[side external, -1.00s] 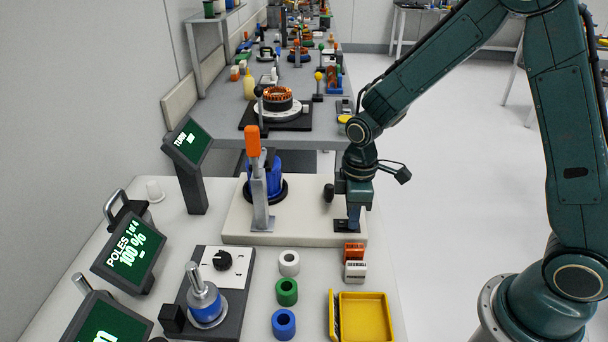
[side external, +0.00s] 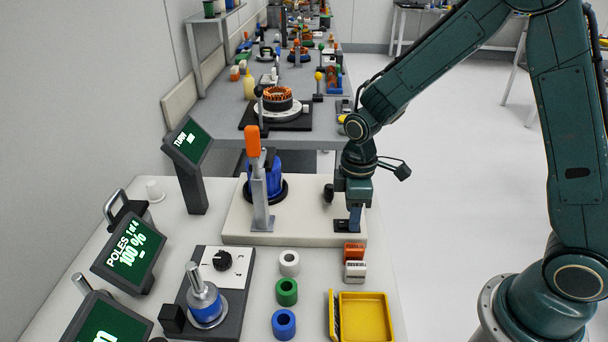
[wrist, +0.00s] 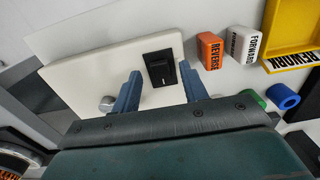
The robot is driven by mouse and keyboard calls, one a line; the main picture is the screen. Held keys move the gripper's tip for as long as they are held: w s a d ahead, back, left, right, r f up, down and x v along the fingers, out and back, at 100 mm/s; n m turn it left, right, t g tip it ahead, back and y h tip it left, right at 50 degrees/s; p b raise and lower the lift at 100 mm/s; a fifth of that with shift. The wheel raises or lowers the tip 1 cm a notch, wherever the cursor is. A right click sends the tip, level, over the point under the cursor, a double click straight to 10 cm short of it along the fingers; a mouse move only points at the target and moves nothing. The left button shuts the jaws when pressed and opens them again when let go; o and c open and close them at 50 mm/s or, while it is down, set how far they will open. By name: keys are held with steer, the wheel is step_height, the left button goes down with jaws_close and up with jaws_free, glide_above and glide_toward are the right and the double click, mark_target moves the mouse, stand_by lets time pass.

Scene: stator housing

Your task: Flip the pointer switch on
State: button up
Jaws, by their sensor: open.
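A black rocker switch (wrist: 160,68) with a white mark sits on a white plate (wrist: 75,77) in the wrist view. In the side view it is at the right end of the thick white base (side external: 290,238), mostly hidden by my gripper (side external: 354,220). My gripper (wrist: 160,75) is open and empty, with one blue finger on each side of the switch in the wrist view. Contact with the switch cannot be told. A black pointer knob (side external: 221,260) is on a white panel at front left, away from my gripper.
An orange-handled lever (side external: 253,142) and a blue housing (side external: 265,178) stand left of my gripper. Orange and white blocks (side external: 354,262), colored rings (side external: 286,292) and a yellow tray (side external: 364,316) are in front. Screens (side external: 130,250) stand at left.

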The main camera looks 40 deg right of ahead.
step_height(320, 180, up, 13)
stand_by(0.6)
steer(key=shift+r, duration=0.1)
stand_by(0.5)
steer(key=s+d+r+m+t, duration=0.1)
steer(key=s+r+m, duration=0.3)
steer(key=s, duration=0.5)
steer(key=s+d+r+m+t, duration=0.2)
steer(key=s+r+m+t, duration=0.1)
steer(key=s, duration=0.7)
steer(key=shift+d+r+m+t, duration=0.3)
steer(key=shift+r+m+t, duration=0.1)
steer(key=shift+m+t, duration=0.5)
